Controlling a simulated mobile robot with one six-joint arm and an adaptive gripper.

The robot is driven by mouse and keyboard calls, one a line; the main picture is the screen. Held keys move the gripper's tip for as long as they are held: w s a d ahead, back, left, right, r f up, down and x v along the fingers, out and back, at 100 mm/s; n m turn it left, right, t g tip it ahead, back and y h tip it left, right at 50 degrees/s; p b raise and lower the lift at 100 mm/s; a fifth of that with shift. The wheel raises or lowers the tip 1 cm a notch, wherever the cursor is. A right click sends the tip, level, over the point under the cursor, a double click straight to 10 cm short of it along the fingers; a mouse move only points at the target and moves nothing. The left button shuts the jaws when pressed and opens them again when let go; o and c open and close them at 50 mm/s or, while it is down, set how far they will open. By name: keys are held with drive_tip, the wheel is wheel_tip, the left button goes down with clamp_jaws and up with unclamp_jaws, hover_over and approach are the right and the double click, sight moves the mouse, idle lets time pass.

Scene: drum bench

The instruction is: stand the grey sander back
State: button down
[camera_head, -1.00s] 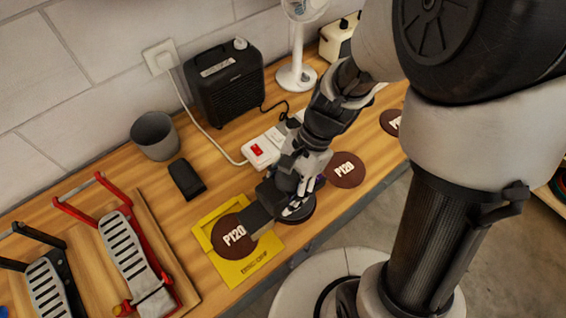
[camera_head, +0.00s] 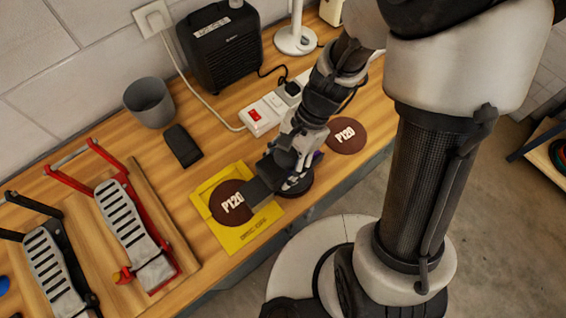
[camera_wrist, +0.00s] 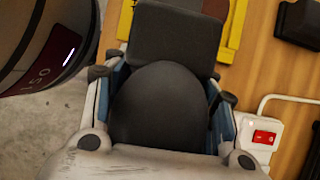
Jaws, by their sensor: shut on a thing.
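The grey sander (camera_head: 262,190) is in my gripper (camera_head: 287,170), which is shut on it above the front of the bench. In the wrist view the sander shows as a dark rounded body (camera_wrist: 160,105) between the fingers, with a flat dark grey pad (camera_wrist: 177,35) beyond. In the head view its pad reaches over the right edge of a brown P120 disc (camera_head: 230,203) on a yellow plate (camera_head: 232,250). I cannot tell whether the pad touches the disc. My gripper and wrist hide much of the sander.
A dark round piece (camera_head: 298,186) is beneath my gripper, near the bench's front edge. A second P120 disc (camera_head: 347,135) lies to the right. A power strip (camera_head: 262,113), black block (camera_head: 183,146), grey cup (camera_head: 149,102) and heater (camera_head: 220,46) stand behind. Slotted red-framed (camera_head: 127,228) and black-framed tools lie left.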

drive_tip(key=shift+f, duration=0.2)
drive_tip(key=shift+s+d+f+b, duration=0.1)
drive_tip(key=shift+s+f+b, duration=0.15)
drive_tip(key=shift+f+b, duration=0.15)
drive_tip(key=c, duration=0.7)
unclamp_jaws()
drive_tip(key=shift+f, duration=0.1)
